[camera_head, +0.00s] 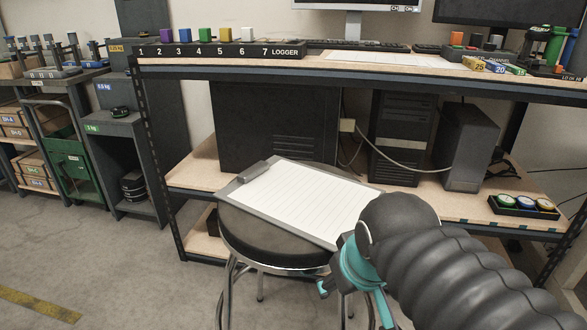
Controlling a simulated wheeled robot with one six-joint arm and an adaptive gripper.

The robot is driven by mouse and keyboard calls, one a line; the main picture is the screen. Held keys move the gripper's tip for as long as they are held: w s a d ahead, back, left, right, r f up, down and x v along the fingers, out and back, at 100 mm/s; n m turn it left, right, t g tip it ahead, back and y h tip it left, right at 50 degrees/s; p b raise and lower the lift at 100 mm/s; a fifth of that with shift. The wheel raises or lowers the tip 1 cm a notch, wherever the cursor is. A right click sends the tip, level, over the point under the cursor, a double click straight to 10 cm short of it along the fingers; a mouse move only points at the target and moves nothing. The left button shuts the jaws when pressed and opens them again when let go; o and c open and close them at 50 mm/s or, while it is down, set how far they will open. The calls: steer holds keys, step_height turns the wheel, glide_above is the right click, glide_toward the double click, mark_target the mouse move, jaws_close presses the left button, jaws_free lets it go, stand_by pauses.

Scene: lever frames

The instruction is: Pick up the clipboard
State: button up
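The clipboard (303,203) lies flat on the dark round seat of a stool (245,230), with lined white paper on it and a grey clip at its far left end. Its near right corner reaches toward my gripper (334,288). My gripper is at the right side of the stool, beside that corner, with teal finger parts showing. My dark ribbed arm hides much of the gripper and the right side of the stool. I cannot tell whether the fingers touch the clipboard or how far apart they are.
A workbench (370,70) stands behind the stool, with a numbered logger strip (225,51), keyboards and monitors on top. Its lower shelf holds computer towers (399,138) and a tray of round containers (522,207). A cart and shelves stand at left. The floor (120,265) at left front is clear.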

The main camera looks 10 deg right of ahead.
steer(key=w+a+r+n+g+h+p, duration=0.15)
steer(key=w+a+r+n, duration=0.25)
steer(key=w+r+n, duration=0.6)
steer(key=w+a+r+n+g+p, duration=0.1)
steer(key=w+a+r+n+p, duration=0.3)
steer(key=w+r+n, duration=0.6)
steer(key=n, duration=0.5)
glide_above(253, 169)
steer(key=a, duration=0.1)
steer(key=shift+g+h, duration=0.25)
steer(key=shift+h, duration=0.2)
steer(key=f, duration=0.6)
steer(key=s+f, duration=0.1)
steer(key=f, duration=0.2)
steer(key=shift+a+b, duration=0.15)
steer(key=shift+b, duration=0.25)
steer(key=shift+b+x, duration=0.3)
steer(key=shift+x, duration=2.6)
steer(key=shift+s+f, duration=0.15)
steer(key=shift+c, duration=0.2)
